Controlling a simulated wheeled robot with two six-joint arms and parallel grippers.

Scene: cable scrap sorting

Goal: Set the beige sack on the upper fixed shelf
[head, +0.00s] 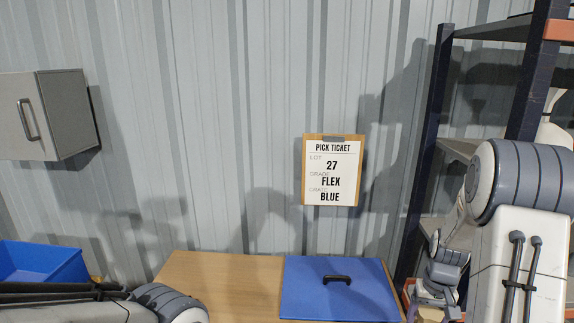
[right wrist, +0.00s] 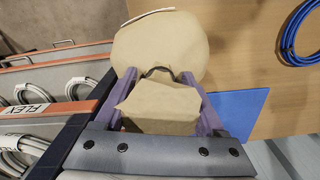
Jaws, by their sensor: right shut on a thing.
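My right gripper (right wrist: 157,82) is shut on the beige sack (right wrist: 160,45), with its purple fingers on both sides of the gathered neck. The sack's round body hangs beyond the fingers in the right wrist view. In the head view my right gripper (head: 436,290) is at the lower right, beside the shelf unit, and only a small part of the sack (head: 430,314) shows at the bottom edge. The upper shelf (head: 490,32) of the dark-framed unit is at the top right, well above the gripper. My left gripper is out of view.
A wooden table (head: 220,280) holds a blue panel with a black handle (head: 340,305). A blue cable coil (right wrist: 300,35) lies on the wood. Shelves with white cable coils (right wrist: 75,90) are left of the sack in the right wrist view. A blue bin (head: 40,262) and grey wall cabinet (head: 45,115) stand left.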

